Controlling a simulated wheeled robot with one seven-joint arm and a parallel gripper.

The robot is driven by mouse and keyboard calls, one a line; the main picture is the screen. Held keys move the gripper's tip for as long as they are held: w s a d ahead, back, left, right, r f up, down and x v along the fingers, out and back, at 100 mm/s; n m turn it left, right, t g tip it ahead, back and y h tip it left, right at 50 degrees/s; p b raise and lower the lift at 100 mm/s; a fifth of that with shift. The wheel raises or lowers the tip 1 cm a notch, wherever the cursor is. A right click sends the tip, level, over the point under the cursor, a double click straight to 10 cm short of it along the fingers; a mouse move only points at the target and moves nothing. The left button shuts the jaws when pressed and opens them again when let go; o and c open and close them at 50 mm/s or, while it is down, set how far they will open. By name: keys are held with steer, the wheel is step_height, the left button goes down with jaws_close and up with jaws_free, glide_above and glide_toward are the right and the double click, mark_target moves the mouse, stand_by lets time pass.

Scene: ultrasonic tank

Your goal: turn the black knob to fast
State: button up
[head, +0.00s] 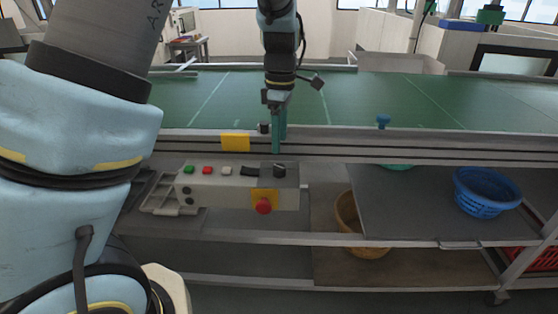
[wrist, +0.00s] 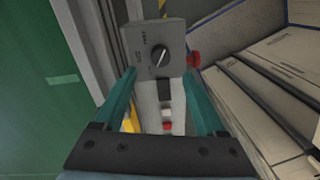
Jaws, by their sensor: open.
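The black knob (wrist: 160,56) sits on a grey plate at the end of the control box, and a pale pointer mark runs across it. In the head view the knob (head: 280,170) is at the right end of the control box (head: 228,193). My gripper (head: 278,152) is just above the knob in the head view. In the wrist view my gripper (wrist: 164,73) has its two teal fingers spread wide, one on each side of the box. The knob appears between and beyond the fingertips, with no contact visible. The lettering around the knob is too small to read.
A red mushroom button (head: 264,206) juts from the box front, with green and red buttons (head: 207,170) on its top. The green conveyor (head: 380,100) and its metal rail lie behind. A blue basket (head: 485,190) sits on the lower shelf at right.

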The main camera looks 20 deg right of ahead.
mark_target(279, 167)
steer(key=f, duration=0.4)
steer(key=f+p, duration=0.1)
steer(key=f, duration=0.2)
steer(key=shift+s+a+f, duration=0.15)
steer(key=shift+s+f, duration=0.05)
steer(key=shift+f, duration=0.15)
jaws_close()
